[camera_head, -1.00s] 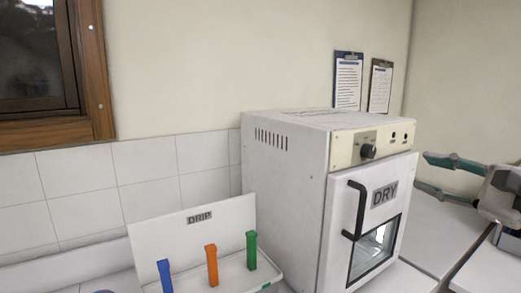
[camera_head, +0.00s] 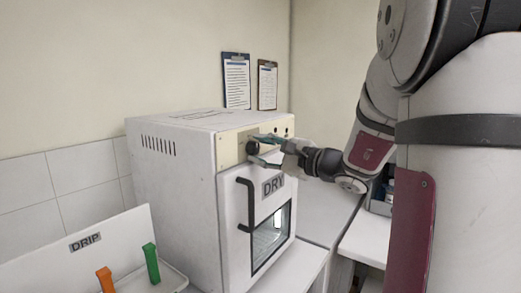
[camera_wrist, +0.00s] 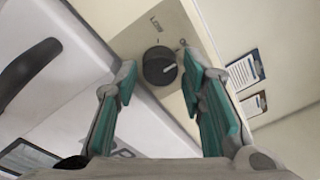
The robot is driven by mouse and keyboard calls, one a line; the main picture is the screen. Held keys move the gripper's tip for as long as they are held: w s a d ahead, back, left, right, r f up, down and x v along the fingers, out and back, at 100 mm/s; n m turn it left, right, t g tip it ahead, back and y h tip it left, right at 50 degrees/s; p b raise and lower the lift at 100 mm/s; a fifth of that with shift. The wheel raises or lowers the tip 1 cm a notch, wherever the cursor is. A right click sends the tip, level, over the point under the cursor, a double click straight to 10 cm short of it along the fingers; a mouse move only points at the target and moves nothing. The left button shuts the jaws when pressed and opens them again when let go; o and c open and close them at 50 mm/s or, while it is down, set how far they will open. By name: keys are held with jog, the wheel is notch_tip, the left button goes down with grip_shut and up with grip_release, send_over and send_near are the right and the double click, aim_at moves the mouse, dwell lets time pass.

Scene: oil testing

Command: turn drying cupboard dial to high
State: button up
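The drying cupboard (camera_head: 170,190) is a white box with a door labelled DRY and a cream control panel (camera_head: 228,150). Its black round dial (camera_head: 252,147) is on that panel; the wrist view shows it whole (camera_wrist: 158,66). A pale pointer mark on the dial points right in the wrist view, with LOW and part of another label printed above. My gripper (camera_head: 256,149) is open at the panel, its teal fingers (camera_wrist: 160,82) on either side of the dial. A gap shows between dial and fingers in the wrist view; I cannot tell how deep the fingertips reach.
The black door handle (camera_head: 246,205) stands out below the panel. A DRIP rack (camera_head: 110,250) with orange and green pegs is at lower left. Two clipboards (camera_head: 236,80) hang on the wall behind. My arm fills the right side.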

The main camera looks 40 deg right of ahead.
jog(key=shift+w+a, duration=0.1)
jog(key=shift+w, duration=0.15)
jog(key=c, duration=0.9)
jog(key=shift+o, duration=0.2)
jog(key=shift+m, duration=0.3)
jog(key=m+p, duration=0.2)
jog(key=m, duration=0.3)
jog(key=shift+s+g, duration=0.1)
jog(key=shift+g, duration=0.2)
jog(key=m+p, duration=0.2)
jog(key=m, duration=0.3)
jog(key=shift+m+p, duration=0.3)
jog(key=shift+p, duration=0.1)
grip_shut()
grip_release()
jog(key=shift+y, duration=0.4)
